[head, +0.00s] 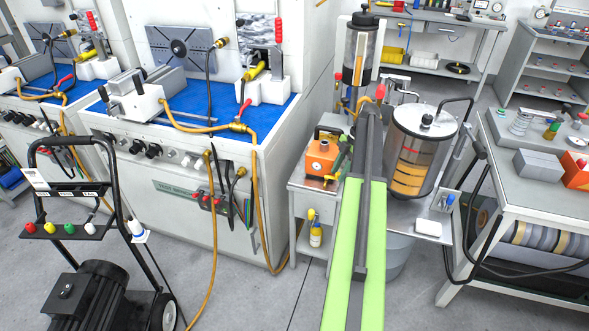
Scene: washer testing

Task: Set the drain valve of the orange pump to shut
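The orange pump (321,157) is a small orange box with a dark handle on top. It sits on a grey metal cart, just left of my arm. A small yellow fitting (329,181) shows low at its front right, and a dark green part (344,152) stands at its right side. Which of these is the drain valve, and how it is set, is too small to tell. My arm, with light green strips, reaches up from the bottom centre and passes right of the pump. No gripper fingers can be made out at its far end.
A clear cylindrical tank (411,175) with a dark hose stands right of my arm. A taller dark cylinder (360,48) stands behind. The cart (299,179) carries the pump beside a white test bench (184,168). A workbench (515,180) is at right; a black wheeled machine (92,290) is at lower left.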

